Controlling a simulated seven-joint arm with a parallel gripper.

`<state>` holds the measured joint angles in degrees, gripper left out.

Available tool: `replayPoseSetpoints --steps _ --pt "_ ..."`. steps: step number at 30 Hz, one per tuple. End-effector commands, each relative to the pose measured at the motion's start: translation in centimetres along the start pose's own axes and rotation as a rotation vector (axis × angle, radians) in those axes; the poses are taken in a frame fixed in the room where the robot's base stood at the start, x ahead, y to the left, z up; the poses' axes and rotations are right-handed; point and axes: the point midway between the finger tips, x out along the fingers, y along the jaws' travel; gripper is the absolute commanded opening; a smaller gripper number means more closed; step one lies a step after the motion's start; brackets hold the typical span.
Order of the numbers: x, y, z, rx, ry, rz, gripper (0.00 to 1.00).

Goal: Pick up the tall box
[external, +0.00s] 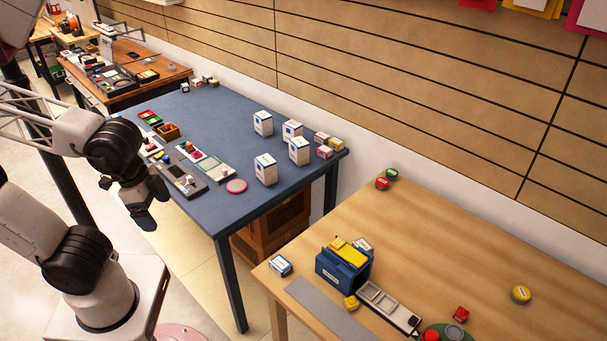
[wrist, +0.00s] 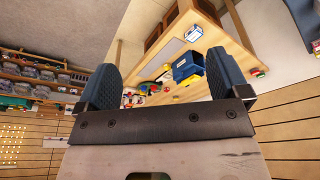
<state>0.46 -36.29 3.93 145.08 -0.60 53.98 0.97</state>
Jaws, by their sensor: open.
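Several upright white boxes with blue markings stand on the blue table. One is at the back (external: 263,124), one beside it (external: 291,131), one at the right (external: 299,151) and one nearer the front (external: 265,169). They look alike in height, so I cannot tell which one is the tall box. A smaller white and blue box (external: 280,265) is on the wooden table, and a white and blue box also shows in the wrist view (wrist: 194,32). My gripper (external: 150,205) is open and empty, left of the blue table and apart from every box. The wrist view shows its fingers (wrist: 164,78) spread.
The blue table (external: 215,115) also holds trays, a pink disc (external: 236,186) and small pink and yellow boxes (external: 324,152). A blue bin (external: 342,270) with yellow items is on the wooden table (external: 440,240). The middle of the blue table is fairly clear. A panelled wall stands behind.

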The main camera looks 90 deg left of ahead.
Motion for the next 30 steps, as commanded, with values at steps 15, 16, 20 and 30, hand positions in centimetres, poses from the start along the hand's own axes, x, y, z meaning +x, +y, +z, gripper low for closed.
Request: replayPoseSetpoints --steps 15,16,20,30 --pt "0.8 -3.2 -4.5 -0.246 -0.027 -0.023 0.94" --pt "1.0 -3.7 -5.0 -0.273 -0.030 -0.026 0.94" --pt "1.6 -5.7 -7.2 -0.403 -0.040 -0.038 0.94" --pt "3.9 -12.0 -12.1 -0.738 -0.066 -0.072 0.94"
